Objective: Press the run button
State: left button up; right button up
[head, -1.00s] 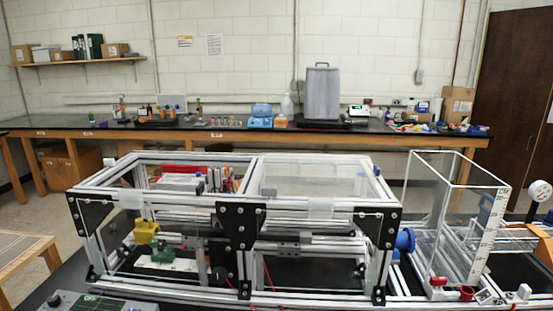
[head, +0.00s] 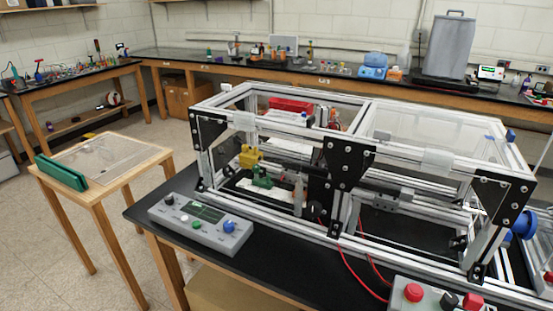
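A grey control box (head: 158,214) sits on the near left corner of the black bench, in front of the aluminium extrusion frame (head: 420,158). It has a dark display with green marks, a green button (head: 196,224), a blue knob (head: 229,226) and smaller dark and white controls. Its labels are too small to read, so I cannot tell which is the run button. A second grey box (head: 395,301) at the lower right edge carries a red button (head: 413,292), a black control and another red one; it is partly cut off. Neither gripper is in view.
A small wooden table (head: 146,179) with a clear sheet and a green bar stands left of the black bench (head: 270,263). Red cables (head: 352,268) run down from the frame towards the second box. Open floor lies between the table and the back benches.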

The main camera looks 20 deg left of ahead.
aim_at(196, 225)
jog(key=u, duration=1.25)
